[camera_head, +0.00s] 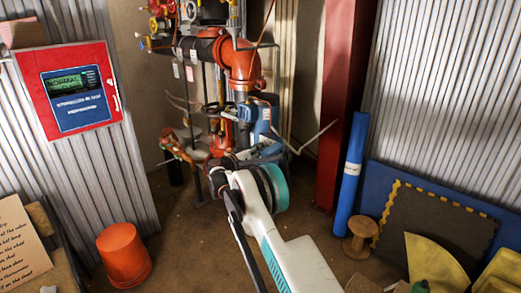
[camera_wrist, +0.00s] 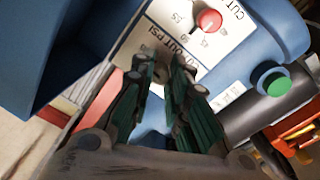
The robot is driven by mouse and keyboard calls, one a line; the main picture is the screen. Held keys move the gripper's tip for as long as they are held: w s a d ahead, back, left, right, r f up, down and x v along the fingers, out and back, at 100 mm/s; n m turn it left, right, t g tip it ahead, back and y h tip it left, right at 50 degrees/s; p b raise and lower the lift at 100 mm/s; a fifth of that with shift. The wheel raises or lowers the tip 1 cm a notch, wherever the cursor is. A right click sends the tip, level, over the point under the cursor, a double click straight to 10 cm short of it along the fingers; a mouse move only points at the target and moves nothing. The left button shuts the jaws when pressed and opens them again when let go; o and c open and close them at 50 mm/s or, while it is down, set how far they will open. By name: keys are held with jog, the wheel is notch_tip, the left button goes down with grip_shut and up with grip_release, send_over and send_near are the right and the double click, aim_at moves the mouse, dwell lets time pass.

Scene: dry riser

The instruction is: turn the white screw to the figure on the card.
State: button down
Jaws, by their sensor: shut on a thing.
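My gripper (camera_wrist: 161,62) is at the white scale plate (camera_wrist: 195,52) of a blue box, with its green-padded fingers close together at the lettering "OUT PSI". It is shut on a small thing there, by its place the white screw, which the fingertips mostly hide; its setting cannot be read. In the head view the blue box (camera_head: 262,122) is on the red riser pipework, beyond my arm. A cream card (camera_head: 22,245) with lines of print stands at the lower left; its figure is not legible.
A red knob (camera_wrist: 208,20) with figures beside it is on the same plate, close above the fingers. A green round cap (camera_wrist: 276,83) is at the right. An orange bucket (camera_head: 124,255), a blue roll (camera_head: 353,160) and a wooden spool (camera_head: 360,236) stand on the floor.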

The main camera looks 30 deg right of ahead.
jog(key=shift+s+f, duration=0.1)
jog(key=shift+f, duration=0.1)
dwell(0.3)
jog(key=c, duration=1.5)
grip_release()
jog(key=shift+r, duration=0.1)
jog(key=v, duration=1.2)
jog(key=shift+r, duration=0.15)
